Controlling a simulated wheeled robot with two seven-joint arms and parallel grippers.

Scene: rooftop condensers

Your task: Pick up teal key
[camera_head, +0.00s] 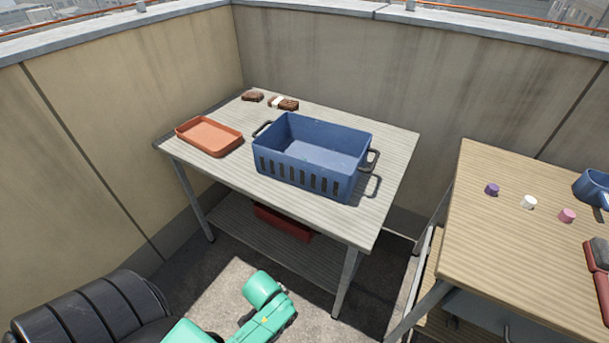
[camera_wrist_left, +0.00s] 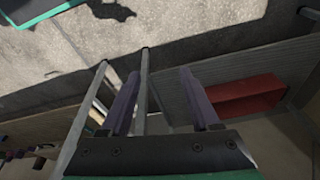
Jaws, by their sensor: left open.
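I see no teal key in either view. My left gripper (camera_wrist_left: 159,73) is open, with its two purple-grey fingers apart and nothing between them. The wrist view shows it near table legs and a lower shelf. In the head view, green parts of my own arm show at the bottom, but no gripper fingers are visible. My right gripper is in neither view.
A blue crate (camera_head: 275,167) and an orange tray (camera_head: 208,136) stand on the grey table (camera_head: 395,150); brown pieces (camera_head: 284,103) lie behind. A red box (camera_head: 283,222) is on its lower shelf.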

